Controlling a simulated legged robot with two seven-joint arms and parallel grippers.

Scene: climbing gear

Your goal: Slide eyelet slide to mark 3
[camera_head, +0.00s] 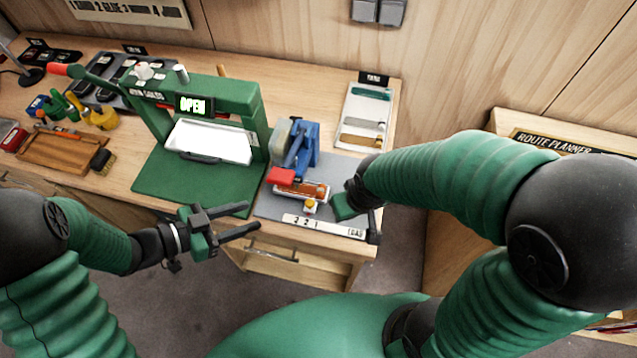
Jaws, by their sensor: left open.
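The eyelet press (302,148) is blue with a red handle and stands on a grey mat (322,175) at the bench's front right. At its foot is an orange-brown slide (316,190) in a light frame, with a small yellow-and-white knob (310,206) in front. A white scale strip (323,226) along the front edge reads 3, 2, 1, LOAD from left to right. My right gripper (345,207) is just right of the slide; its fingertips are too hidden to read. My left gripper (250,219) is open and empty, left of the scale strip, over the bench's front edge.
A green press (245,98) with an OPEN display and a white plate stands left of the mat. A white tray (364,116) lies behind. A wooden tray (62,150) and a brush (102,160) are at the left. A drawer (270,255) is below the bench front.

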